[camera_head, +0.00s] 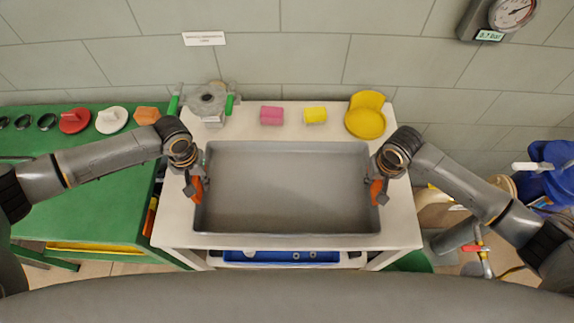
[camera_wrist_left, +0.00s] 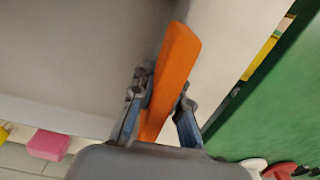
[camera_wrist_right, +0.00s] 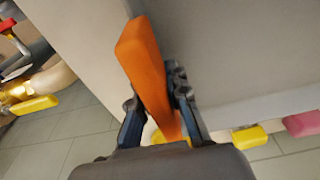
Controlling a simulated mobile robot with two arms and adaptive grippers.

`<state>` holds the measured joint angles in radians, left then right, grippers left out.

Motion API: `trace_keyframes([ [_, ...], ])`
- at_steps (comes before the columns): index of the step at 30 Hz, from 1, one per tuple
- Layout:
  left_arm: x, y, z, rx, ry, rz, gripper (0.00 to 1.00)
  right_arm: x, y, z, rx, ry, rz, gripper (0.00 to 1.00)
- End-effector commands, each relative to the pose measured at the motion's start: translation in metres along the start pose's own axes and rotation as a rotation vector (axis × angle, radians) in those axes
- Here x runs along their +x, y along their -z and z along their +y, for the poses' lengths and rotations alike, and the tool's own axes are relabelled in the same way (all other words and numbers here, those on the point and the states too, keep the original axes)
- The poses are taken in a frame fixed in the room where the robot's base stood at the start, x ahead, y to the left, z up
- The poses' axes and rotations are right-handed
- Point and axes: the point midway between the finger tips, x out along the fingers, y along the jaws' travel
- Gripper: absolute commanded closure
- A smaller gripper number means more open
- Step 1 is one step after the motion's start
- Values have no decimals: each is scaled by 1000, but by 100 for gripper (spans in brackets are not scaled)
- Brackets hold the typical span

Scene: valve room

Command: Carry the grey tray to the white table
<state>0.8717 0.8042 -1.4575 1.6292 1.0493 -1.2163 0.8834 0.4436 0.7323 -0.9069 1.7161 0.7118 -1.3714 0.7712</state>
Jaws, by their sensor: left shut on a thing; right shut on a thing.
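The grey tray (camera_head: 287,185) is a wide, empty, shallow box with orange handles at its left and right ends. In the head view it is over the white table (camera_head: 175,225); whether it rests on the top or hangs just above it I cannot tell. My left gripper (camera_head: 196,187) is shut on the left orange handle, which shows between its fingers in the left wrist view (camera_wrist_left: 172,80). My right gripper (camera_head: 378,188) is shut on the right orange handle, seen in the right wrist view (camera_wrist_right: 148,75).
Behind the tray stand a grey valve (camera_head: 208,103), a pink block (camera_head: 271,115), a yellow block (camera_head: 315,115) and a yellow dish-like part (camera_head: 366,120). A green bench (camera_head: 80,190) is on the left. A blue bin (camera_head: 280,256) is below the front edge. Pipes and blue equipment (camera_head: 550,170) are at right.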

Motion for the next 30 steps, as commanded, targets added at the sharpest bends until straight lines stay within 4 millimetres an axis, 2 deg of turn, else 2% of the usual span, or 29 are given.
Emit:
trace_keyframes([
  [7, 17, 1, -1, -1, 2, 1, 100, 17, -1, 1, 1, -3, 2, 100],
  [8, 15, 0, -1, -1, 2, 0, 80, 15, -2, 2, 1, -3, 0, 80],
  [11, 14, 0, -1, -1, 2, 0, 62, 14, -2, 1, 1, -3, 0, 62],
  [22, 10, 0, 0, -1, 0, 0, 62, 14, -2, 0, 0, -1, 0, 62],
  [26, -8, 1, -1, -1, 0, 2, 62, 14, -2, 0, 0, 0, 0, 62],
  [30, -38, 1, -1, -1, 0, 4, 62, 14, -2, 0, 0, 0, 0, 62],
])
